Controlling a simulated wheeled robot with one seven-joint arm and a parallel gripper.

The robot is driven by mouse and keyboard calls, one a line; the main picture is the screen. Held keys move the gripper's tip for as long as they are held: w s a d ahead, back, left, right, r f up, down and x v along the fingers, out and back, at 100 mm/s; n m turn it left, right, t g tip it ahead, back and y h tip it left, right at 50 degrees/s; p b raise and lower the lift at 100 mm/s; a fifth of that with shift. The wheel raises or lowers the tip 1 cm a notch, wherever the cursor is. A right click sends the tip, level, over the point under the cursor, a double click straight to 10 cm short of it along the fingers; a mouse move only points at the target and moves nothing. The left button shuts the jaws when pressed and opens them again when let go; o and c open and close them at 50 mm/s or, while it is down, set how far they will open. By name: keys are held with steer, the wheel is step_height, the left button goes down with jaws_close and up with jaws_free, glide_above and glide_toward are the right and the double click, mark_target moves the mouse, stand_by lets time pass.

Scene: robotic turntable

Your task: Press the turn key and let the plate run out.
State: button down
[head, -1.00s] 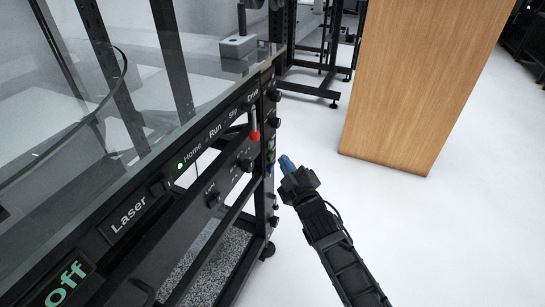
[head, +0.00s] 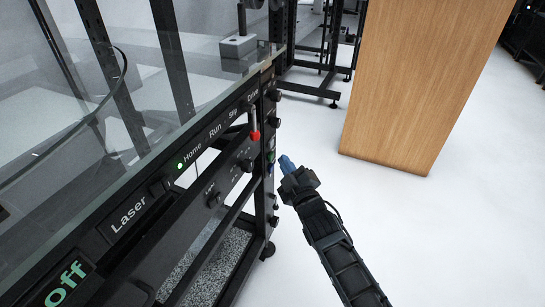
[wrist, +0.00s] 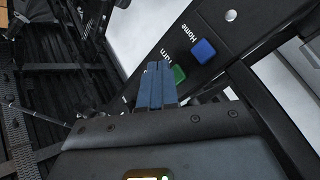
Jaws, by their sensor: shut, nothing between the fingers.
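My gripper (head: 286,163) has its blue fingers shut and empty, beside the right-hand corner post of the black machine. In the wrist view the fingertips (wrist: 156,66) are close beside the green key (wrist: 179,74), labelled "Turn". I cannot tell whether they touch it. A blue key (wrist: 203,50) labelled "Home" sits on the same dark panel. On the machine's front a green lamp (head: 180,166) is lit next to the word "Home"; "Run" stands beside it with no lit lamp visible. A curved dark edge shows through the glass at the left; I cannot tell whether it is the plate.
A red-tipped lever (head: 254,134) and black knobs (head: 247,165) stick out from the machine's front. A grey block (head: 238,46) stands at the far corner of the glass top. A wooden cabinet (head: 420,90) stands behind to the right. The white floor right of my arm is clear.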

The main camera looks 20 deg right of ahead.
steer(key=shift+w+a+f+b, duration=0.1)
steer(key=shift+b, duration=0.2)
steer(key=shift+w+a+b, duration=0.2)
steer(key=shift+b, duration=0.2)
